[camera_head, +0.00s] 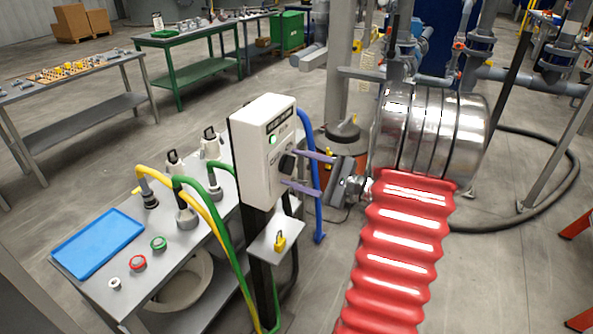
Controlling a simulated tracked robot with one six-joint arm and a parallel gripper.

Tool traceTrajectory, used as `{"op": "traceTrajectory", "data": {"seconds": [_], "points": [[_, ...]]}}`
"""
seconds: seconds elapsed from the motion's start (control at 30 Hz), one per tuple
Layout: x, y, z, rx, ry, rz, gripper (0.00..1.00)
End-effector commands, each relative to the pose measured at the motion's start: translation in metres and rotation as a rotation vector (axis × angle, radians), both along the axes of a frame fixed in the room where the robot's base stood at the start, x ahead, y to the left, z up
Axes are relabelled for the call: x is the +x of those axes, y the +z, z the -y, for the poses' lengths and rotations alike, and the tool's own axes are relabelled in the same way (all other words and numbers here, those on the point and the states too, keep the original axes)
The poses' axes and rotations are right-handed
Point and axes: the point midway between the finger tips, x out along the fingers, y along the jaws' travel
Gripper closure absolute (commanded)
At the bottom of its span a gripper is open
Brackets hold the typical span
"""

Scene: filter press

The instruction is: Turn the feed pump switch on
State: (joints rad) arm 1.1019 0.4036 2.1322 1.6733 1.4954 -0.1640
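A white switch box (262,152) stands on a dark post at the middle of the view. Its right-hand face carries a lit green lamp (272,139) and, lower down, a black rotary switch knob (287,163). Small lettering on the face is too small to read. My gripper (291,167) comes from the right, with its two purple fingers pointing at this face. The fingers are spread apart, one above and one below the knob, with the tips close to the face. I cannot tell whether they touch the knob. The knob's exact angle is unclear.
A small shelf with a yellow padlock (280,242) sits below the box. A blue hose (312,180) hangs behind the box. Pipes stand behind my arm.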

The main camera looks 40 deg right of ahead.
Motion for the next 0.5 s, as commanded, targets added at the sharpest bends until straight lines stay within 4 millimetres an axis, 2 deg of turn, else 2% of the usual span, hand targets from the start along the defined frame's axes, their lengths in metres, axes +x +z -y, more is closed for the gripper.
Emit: {"op": "traceTrajectory", "data": {"seconds": [0.3,0.5], "points": [[-0.001,0.002,0.000,-0.002,0.001,0.003,0.41],[-0.013,0.002,0.005,-0.003,-0.001,0.005,0.41]]}}
